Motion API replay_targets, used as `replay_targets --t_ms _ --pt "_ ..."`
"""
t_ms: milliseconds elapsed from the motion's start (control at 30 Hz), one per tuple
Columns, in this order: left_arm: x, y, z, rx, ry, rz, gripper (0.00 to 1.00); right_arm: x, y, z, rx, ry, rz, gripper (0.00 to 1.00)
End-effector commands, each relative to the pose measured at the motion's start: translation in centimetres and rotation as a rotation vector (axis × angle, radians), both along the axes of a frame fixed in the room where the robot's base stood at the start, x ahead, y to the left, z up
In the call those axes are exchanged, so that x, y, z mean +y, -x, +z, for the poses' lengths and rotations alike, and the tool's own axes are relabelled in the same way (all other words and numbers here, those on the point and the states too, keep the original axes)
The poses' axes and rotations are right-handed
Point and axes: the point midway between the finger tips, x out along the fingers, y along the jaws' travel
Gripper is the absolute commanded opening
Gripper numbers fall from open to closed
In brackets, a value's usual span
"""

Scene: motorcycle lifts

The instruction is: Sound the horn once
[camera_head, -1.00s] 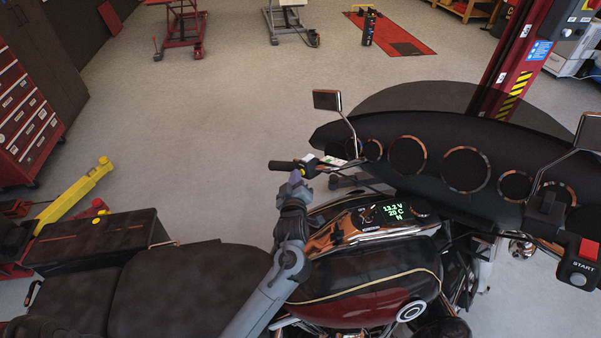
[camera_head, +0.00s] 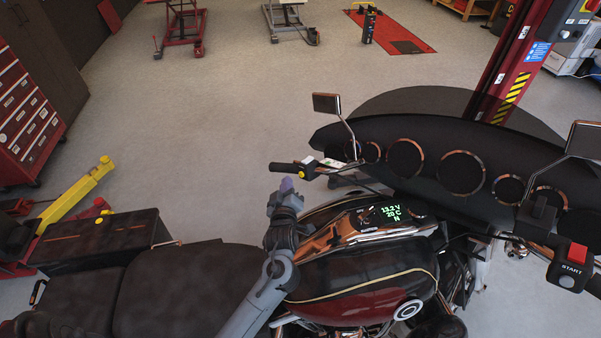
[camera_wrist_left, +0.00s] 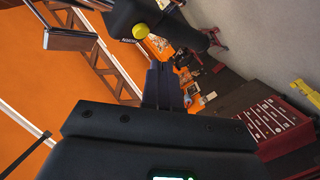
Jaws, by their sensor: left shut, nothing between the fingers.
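The yellow horn button (camera_wrist_left: 140,31) sits on a black switch housing (camera_wrist_left: 137,14) marked HORN in the left wrist view. My left gripper (camera_head: 286,185) is shut and empty, just below the left handlebar in the picture and apart from the button. Its dark fingers (camera_wrist_left: 161,84) also show in the left wrist view, with the button above them. My right gripper is out of view.
The motorcycle's windshield fairing (camera_head: 440,140) and left mirror (camera_head: 327,103) stand beyond the handlebar. The tank (camera_head: 355,285) and lit display (camera_head: 388,212) are right of my left arm. A red START switch (camera_head: 577,254) is on the right bar. Floor left of the handlebar is clear.

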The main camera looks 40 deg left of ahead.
Motion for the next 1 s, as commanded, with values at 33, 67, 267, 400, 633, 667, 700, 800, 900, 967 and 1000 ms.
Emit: replay_targets --t_ms 33,67,267,400,633,667,700,800,900,967,1000 --pt "0.1 0.6 0.3 0.002 0.0 0.001 0.0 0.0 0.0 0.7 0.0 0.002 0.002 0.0" --pt "0.1 0.9 0.4 0.002 0.0 0.0 0.0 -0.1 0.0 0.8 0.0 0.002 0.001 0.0" --pt "0.3 2.5 0.5 0.0 0.0 0.0 0.0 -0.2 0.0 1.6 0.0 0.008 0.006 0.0" --pt "0.3 3.0 0.4 0.0 0.0 0.0 0.0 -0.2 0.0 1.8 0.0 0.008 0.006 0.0" --pt "0.3 3.0 0.4 0.0 0.0 0.0 0.0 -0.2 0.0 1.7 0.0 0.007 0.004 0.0" --pt "0.3 3.0 0.4 0.0 0.0 0.0 0.0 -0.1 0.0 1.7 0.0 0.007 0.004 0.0" --pt "0.3 3.0 0.4 0.0 0.0 0.0 0.0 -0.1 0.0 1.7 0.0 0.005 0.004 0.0" --pt "0.3 3.0 0.4 0.0 0.0 0.0 0.0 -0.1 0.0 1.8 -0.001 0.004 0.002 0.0" --pt "0.3 3.0 0.4 -0.001 0.0 -0.001 0.0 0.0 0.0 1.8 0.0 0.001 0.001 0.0" --pt "0.3 3.0 0.4 -0.001 0.0 -0.001 0.0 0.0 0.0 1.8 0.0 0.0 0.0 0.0" --pt "0.3 3.0 0.4 -0.001 0.0 -0.001 0.0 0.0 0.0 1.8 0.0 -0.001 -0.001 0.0"
